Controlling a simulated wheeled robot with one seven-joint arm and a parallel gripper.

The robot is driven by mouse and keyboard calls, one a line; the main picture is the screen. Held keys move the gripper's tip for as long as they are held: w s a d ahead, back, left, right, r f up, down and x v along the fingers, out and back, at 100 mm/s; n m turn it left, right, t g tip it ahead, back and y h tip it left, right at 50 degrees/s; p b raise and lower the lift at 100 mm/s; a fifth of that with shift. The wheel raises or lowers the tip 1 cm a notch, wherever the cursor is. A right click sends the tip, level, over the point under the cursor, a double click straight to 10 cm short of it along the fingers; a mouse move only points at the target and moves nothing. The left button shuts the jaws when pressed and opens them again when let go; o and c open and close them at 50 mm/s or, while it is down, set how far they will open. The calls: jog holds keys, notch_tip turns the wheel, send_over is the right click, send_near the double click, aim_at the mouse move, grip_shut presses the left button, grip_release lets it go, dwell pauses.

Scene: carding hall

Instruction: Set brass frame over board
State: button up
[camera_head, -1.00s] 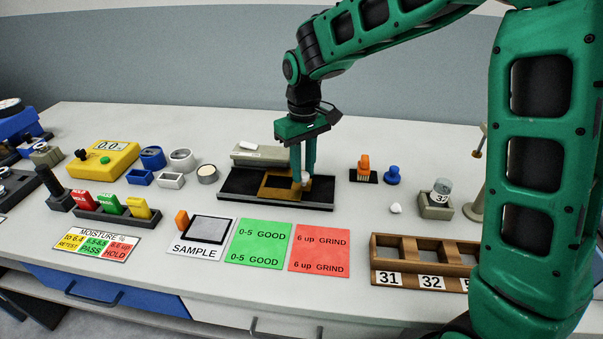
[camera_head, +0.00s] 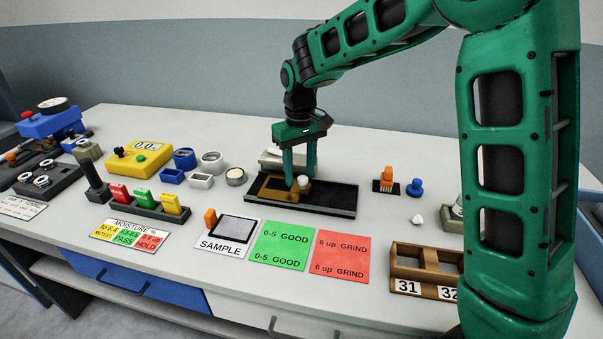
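The brass frame (camera_head: 268,188) is a flat, brownish-gold piece with a pale knob (camera_head: 303,181) near its right end. It lies on or just above the left part of a long black board (camera_head: 335,199); I cannot tell if there is a gap. My gripper (camera_head: 300,177) points straight down over the frame's right part. Its two green fingers stand apart, with the knob low between them and no clear contact. Part of the board is hidden under the frame.
A grey block (camera_head: 270,159) stands behind the board, partly hidden by my gripper. An orange-handled piece (camera_head: 386,178) and a blue knob (camera_head: 415,188) are to the right. The SAMPLE card (camera_head: 222,247) and green card (camera_head: 283,246) lie in front.

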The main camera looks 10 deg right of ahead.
jog(key=shift+d, duration=0.1)
notch_tip(320, 180, up, 11)
jog(key=shift+f, duration=0.15)
dwell(0.5)
